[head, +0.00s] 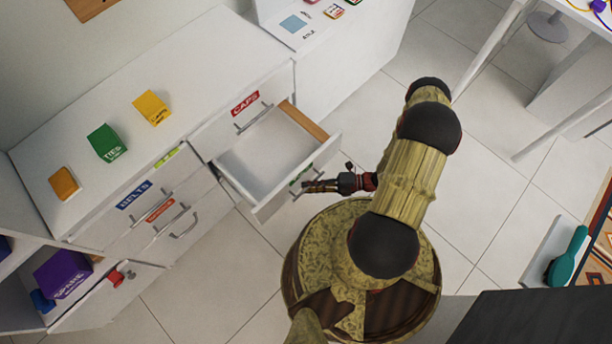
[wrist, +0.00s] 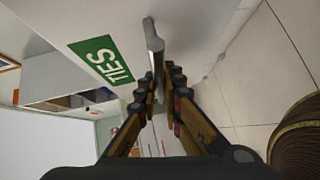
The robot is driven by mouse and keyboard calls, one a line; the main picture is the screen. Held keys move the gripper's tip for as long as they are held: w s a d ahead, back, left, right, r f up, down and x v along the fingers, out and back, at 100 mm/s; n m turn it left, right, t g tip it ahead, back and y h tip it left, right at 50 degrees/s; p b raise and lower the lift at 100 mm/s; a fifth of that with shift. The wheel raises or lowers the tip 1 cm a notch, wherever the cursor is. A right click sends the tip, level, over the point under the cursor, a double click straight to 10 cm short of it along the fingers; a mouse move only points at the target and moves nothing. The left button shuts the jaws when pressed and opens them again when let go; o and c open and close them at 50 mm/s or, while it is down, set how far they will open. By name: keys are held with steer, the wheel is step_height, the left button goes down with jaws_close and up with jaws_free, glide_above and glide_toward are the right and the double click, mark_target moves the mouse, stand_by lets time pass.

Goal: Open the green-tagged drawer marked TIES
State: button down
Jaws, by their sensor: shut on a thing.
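The TIES drawer (head: 325,154) is pulled well out of the white cabinet in the head view, and its pale inside looks empty. Its green TIES tag (wrist: 101,60) is clear in the wrist view, left of the bar handle (wrist: 153,38). My gripper (head: 308,186) is at the drawer's front, shut on the handle. In the wrist view, my gripper's fingers (wrist: 164,88) stand on either side of the bar.
Blue BELTS (head: 133,195) and red-tagged (head: 160,211) drawers are at left. Green (head: 106,143), yellow (head: 151,108) and orange (head: 64,183) boxes stand on top.

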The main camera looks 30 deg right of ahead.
steer(key=c, duration=1.9)
jaws_free()
steer(key=shift+d, duration=0.15)
steer(key=v, duration=1.1)
steer(key=shift+s+d+r, duration=0.1)
steer(key=shift+s+d, duration=0.15)
steer(key=shift+d, duration=0.05)
